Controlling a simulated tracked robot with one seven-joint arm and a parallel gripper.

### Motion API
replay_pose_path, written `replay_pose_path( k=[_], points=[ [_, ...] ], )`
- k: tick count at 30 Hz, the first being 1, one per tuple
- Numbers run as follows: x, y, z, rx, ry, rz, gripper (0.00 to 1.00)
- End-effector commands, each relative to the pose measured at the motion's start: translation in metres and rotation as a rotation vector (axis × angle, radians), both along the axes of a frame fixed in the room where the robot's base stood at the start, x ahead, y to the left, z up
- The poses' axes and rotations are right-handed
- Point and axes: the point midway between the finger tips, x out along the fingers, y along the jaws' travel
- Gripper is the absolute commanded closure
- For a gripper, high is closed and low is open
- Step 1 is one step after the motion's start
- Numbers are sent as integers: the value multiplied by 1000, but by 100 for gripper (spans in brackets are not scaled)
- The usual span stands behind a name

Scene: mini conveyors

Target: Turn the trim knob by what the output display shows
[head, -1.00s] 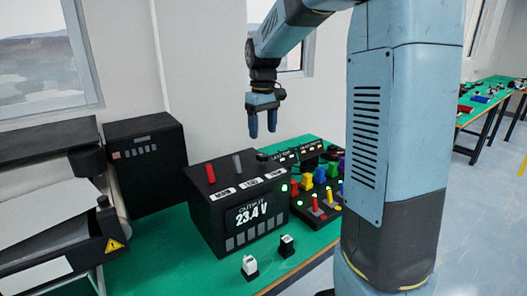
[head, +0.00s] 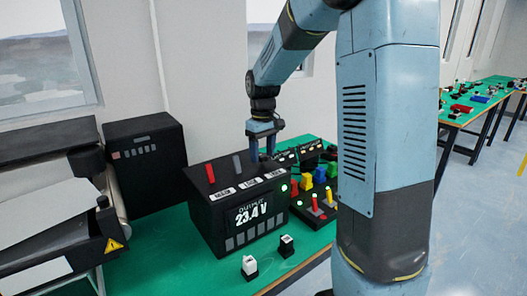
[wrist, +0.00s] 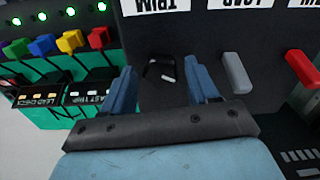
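The black power box (head: 207,222) stands on the green table. Its output display (head: 252,213) reads 23.4 V. My gripper (head: 262,155) is low over the right end of the box's top, pointing down. In the wrist view my gripper (wrist: 163,75) is open, one blue finger on each side of the dark trim knob (wrist: 152,70). The knob carries a white mark. The upside-down TRIM label (wrist: 162,5) is beyond it. I cannot tell whether the fingers touch the knob. In the head view the knob is hidden.
A red lever (head: 210,173) and a grey lever (head: 237,163) stand on the box's top, left of my gripper. Coloured switches (head: 305,182) with green lights are at its right. A conveyor (head: 50,225) is at left.

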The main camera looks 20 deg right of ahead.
Motion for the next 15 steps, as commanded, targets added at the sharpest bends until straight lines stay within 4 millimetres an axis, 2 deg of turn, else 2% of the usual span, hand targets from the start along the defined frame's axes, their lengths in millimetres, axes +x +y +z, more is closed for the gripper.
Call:
replay_pose_path(
  k=[2, 15],
  points=[
    [0, 0, 0, 0, 0, 0, 49],
    [0, 0, 0, 0, 0, 0, 90]
  ],
)
